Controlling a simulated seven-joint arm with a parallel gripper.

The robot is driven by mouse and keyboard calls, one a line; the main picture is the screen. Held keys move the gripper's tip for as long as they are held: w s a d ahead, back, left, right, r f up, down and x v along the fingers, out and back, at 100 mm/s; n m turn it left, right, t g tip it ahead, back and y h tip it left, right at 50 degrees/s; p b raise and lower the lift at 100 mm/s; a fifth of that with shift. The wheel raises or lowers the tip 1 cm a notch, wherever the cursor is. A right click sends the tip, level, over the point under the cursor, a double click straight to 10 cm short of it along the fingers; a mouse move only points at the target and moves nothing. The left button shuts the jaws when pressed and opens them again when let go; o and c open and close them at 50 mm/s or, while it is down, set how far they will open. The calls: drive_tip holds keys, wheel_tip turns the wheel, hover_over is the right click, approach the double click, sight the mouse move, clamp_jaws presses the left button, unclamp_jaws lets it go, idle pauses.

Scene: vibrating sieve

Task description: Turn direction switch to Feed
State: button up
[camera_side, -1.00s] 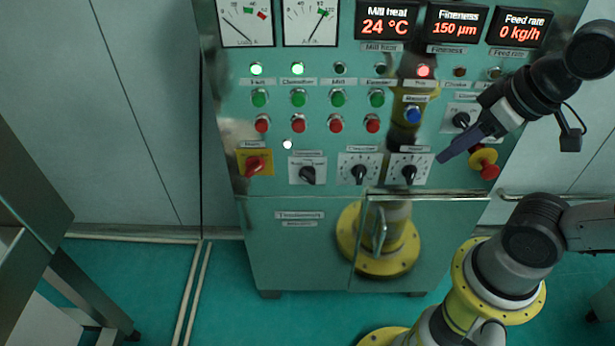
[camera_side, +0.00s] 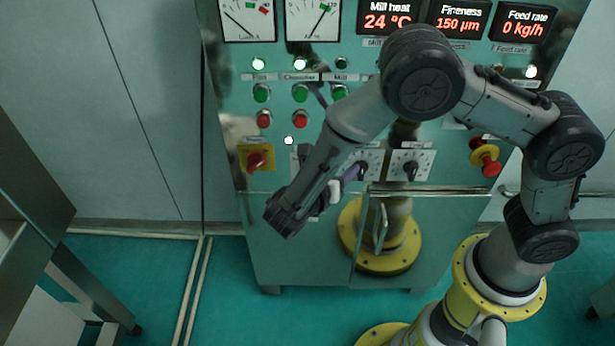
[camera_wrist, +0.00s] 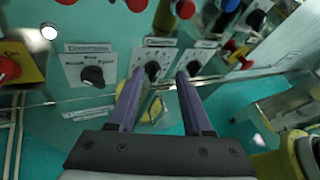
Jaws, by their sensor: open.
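The switch I take for the direction switch (camera_wrist: 93,76) is a black knob on a white plate at the left in the wrist view. The fingertips are to the right of this switch, in front of two dial knobs. In the side view one purple finger (camera_side: 351,173) shows beside the middle dial knob (camera_side: 363,170). I see no contact with the switch.
A red main switch on a yellow plate (camera_side: 255,158) is at the left. Another dial knob (camera_side: 410,170) and a red emergency button (camera_side: 490,165) are to the right. Green and red push buttons sit above. A door handle (camera_side: 380,225) stands out below.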

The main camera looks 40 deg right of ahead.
drive_tip(key=w+a+f+n+t, duration=0.2)
drive_tip(key=a+f+n+t, duration=0.65)
drive_tip(key=f+n, duration=0.35)
drive_tip(key=x, duration=1.3)
drive_tip(key=shift+w+y, duration=0.25)
drive_tip(key=shift+y, duration=0.05)
drive_tip(key=shift+d+r+t, duration=0.1)
drive_tip(key=shift+r+t, duration=0.05)
drive_tip(key=shift+t, duration=0.1)
clamp_jaws()
